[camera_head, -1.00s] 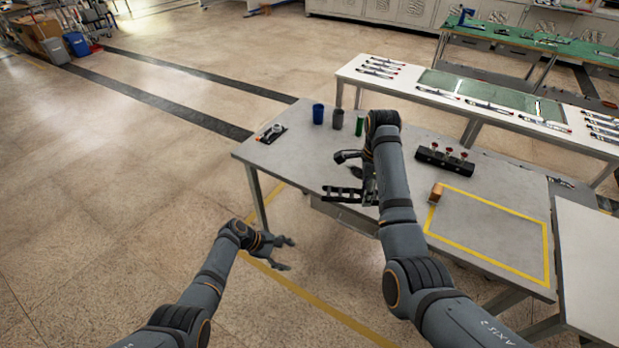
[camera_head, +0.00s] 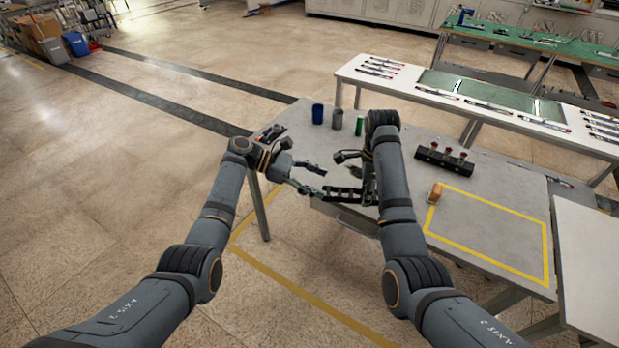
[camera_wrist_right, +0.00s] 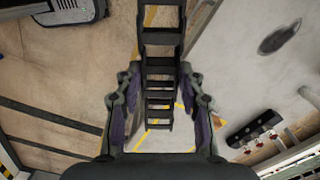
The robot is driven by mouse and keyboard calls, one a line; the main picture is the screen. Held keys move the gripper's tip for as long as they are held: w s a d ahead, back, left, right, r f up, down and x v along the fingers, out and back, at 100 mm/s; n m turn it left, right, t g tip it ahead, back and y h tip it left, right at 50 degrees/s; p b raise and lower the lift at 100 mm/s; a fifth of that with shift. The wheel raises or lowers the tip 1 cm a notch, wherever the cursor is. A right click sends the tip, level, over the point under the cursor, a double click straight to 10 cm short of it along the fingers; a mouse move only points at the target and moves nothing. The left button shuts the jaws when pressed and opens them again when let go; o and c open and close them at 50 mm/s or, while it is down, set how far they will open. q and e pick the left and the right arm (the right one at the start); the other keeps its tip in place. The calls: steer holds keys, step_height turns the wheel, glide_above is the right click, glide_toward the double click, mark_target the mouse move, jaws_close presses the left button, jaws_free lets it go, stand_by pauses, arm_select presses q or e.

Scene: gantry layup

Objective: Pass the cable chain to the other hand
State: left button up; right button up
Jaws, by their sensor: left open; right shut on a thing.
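The black cable chain (camera_head: 343,193) is held out over the near edge of the grey table, pointing left. My right gripper (camera_head: 366,186) is shut on its right part. In the right wrist view the ladder-like chain (camera_wrist_right: 160,70) runs between the fingers of my right gripper (camera_wrist_right: 160,108). My left gripper (camera_head: 318,180) is open, its fingers pointing right toward the chain's free left end. One finger lies close to that end; I cannot tell whether they touch.
The grey table (camera_head: 470,190) carries a blue cup (camera_head: 318,114), a grey cup (camera_head: 337,119), a green cylinder (camera_head: 359,126), a black block with red knobs (camera_head: 444,159) and a small orange-brown block (camera_head: 437,191) by a yellow outline. Open floor lies to the left.

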mark_target(348, 193)
arm_select(q)
steer(key=x, duration=0.9)
steer(key=shift+d+f, duration=0.15)
steer(key=shift+d, duration=0.2)
steer(key=c, duration=1.2)
steer(key=shift+c, duration=0.7)
arm_select(e)
steer(key=o, duration=1.3)
